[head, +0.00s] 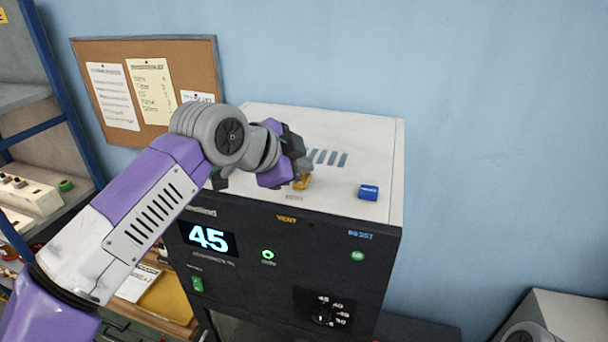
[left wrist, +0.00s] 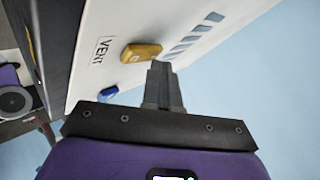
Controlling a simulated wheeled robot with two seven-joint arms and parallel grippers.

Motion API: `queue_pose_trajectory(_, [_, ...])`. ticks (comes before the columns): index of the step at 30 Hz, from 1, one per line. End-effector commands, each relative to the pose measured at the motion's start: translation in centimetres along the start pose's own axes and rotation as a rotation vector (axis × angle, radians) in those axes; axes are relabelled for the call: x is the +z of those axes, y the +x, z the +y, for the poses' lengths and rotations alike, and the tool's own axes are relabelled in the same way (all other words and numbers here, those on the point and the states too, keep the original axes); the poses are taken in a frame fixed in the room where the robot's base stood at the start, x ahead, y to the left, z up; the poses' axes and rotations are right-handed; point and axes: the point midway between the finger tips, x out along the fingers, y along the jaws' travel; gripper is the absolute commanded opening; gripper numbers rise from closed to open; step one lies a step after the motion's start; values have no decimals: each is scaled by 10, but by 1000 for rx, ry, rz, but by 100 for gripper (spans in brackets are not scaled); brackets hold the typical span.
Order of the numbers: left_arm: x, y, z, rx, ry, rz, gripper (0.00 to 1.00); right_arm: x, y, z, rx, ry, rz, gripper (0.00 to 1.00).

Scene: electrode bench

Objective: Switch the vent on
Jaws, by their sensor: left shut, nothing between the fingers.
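The vent switch is a yellow rocker or lever (head: 302,182) on the white top of the dark cabinet (head: 375,240), behind the front label VENT. It also shows in the left wrist view (left wrist: 141,52), beside a printed VENT label (left wrist: 104,50). My left gripper (head: 303,165) is shut and empty, its fingertips right beside the yellow switch. In the left wrist view the shut fingers (left wrist: 160,75) end close to the switch; I cannot tell whether they touch it. My right gripper is not in view.
A blue switch (head: 368,192) sits to the right on the cabinet top, above the RESET label. Vent slots (head: 327,157) lie behind the yellow switch. A blue wall stands behind.

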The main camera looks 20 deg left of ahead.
Motion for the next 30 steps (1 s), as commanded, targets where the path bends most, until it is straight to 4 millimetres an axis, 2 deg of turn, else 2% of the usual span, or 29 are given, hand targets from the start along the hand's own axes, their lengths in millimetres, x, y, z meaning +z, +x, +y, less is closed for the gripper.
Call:
queue_pose_trajectory(13, [2,2,1,2,0,-2,0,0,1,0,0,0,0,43])
queue_pose_trajectory(24, [-6,-9,-7,1,0,-1,0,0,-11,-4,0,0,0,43])
queue_pose_trajectory(30, [-6,-9,-6,1,0,-1,0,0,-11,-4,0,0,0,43])
